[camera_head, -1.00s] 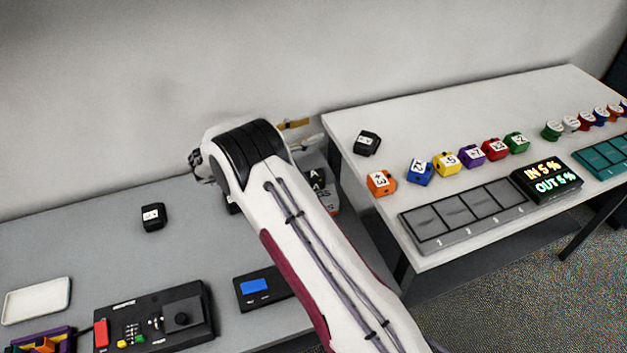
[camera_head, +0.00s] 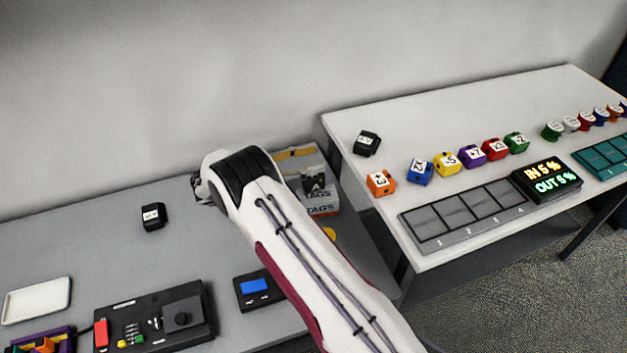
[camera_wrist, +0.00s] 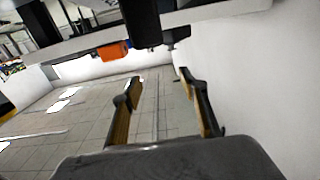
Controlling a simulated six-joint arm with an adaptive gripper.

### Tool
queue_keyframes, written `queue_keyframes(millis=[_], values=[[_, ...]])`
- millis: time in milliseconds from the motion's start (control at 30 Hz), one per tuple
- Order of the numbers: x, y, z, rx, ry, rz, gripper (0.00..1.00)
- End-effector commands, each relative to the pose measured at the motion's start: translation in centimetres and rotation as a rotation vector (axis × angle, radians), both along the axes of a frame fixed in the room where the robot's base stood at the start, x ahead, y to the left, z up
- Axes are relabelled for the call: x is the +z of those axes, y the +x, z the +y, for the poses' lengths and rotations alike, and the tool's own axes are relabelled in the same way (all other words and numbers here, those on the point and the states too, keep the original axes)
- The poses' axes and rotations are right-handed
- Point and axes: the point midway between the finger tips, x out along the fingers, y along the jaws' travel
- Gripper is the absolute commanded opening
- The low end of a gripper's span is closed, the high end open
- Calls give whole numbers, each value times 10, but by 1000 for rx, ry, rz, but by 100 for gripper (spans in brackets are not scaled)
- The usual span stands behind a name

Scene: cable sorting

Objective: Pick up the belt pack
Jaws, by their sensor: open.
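A small black block with a white label (camera_head: 153,216) sits on the grey table, left of my arm. A similar black block (camera_head: 367,143) stands at the back left of the white table. I cannot tell which of these, if either, is the belt pack. My gripper is almost wholly hidden behind my arm in the head view. In the wrist view my gripper (camera_wrist: 163,108) is open, its two tan-padded fingers apart with nothing between them. A dark block-like shape (camera_wrist: 140,20) and an orange block (camera_wrist: 115,51) show beyond the fingers.
A TAGS box (camera_head: 322,202) holding dark items stands right of my arm. A blue-screened device (camera_head: 258,289), a black control panel (camera_head: 150,318) and a white tray (camera_head: 37,300) occupy the front. Coloured blocks (camera_head: 446,163) line the white table. The wall is close behind.

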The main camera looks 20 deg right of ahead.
Motion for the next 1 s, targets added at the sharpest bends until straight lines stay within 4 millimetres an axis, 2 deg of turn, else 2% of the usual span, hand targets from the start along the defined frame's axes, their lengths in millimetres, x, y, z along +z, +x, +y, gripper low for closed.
queue_keyframes(millis=[533,700,1000], values=[[-55,0,0,0,1,0,43],[-61,0,0,0,1,-1,43],[-62,0,0,0,1,-1,43]])
